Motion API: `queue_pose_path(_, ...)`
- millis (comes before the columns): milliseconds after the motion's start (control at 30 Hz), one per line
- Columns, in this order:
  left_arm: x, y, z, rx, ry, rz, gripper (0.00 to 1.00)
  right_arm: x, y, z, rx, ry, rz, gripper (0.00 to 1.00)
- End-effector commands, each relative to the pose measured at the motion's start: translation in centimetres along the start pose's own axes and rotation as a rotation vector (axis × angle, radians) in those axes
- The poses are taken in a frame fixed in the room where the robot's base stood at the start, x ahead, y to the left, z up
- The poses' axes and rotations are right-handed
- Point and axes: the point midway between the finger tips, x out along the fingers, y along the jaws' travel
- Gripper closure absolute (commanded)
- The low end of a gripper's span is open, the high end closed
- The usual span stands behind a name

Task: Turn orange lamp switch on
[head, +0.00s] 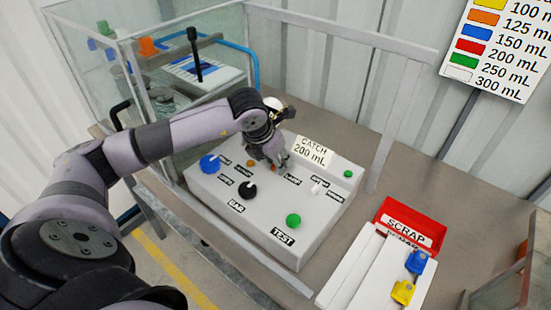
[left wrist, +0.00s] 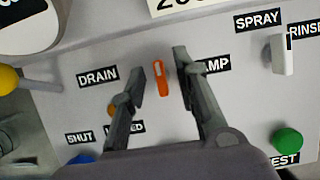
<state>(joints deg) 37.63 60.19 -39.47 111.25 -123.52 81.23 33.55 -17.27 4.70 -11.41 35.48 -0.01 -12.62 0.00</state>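The orange lamp switch (left wrist: 160,78) is a small upright lever on the white control panel (head: 290,245), beside the partly covered LAMP label (left wrist: 215,64). My left gripper (head: 277,161) reaches down over the panel's far part. In the left wrist view my left gripper (left wrist: 161,60) is open, with one finger on each side of the switch. A gap shows between the switch and each finger, so it is not gripped. In the head view the switch is mostly hidden by the gripper. My right gripper is not in view.
The panel also carries a blue knob (head: 210,164), a black knob (head: 247,190), a white spray/rinse lever (head: 316,188) and a green TEST button (head: 293,220). A red SCRAP bin (head: 409,224) stands to the right. A glass tank (head: 185,60) stands behind left.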

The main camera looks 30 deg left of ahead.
Motion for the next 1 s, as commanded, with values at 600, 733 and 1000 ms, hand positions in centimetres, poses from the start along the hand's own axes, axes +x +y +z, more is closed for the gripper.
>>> queue_pose_path(600,-0.03,0.01,0.00,0.000,0.000,0.000,1.00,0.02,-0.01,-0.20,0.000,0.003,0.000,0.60)
queue_pose_path(733,-0.04,0.02,0.00,0.000,0.000,0.000,1.00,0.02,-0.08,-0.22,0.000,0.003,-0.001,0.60)
queue_pose_path(1000,-0.02,0.03,0.00,0.002,0.000,-0.001,1.00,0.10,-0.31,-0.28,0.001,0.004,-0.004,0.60)
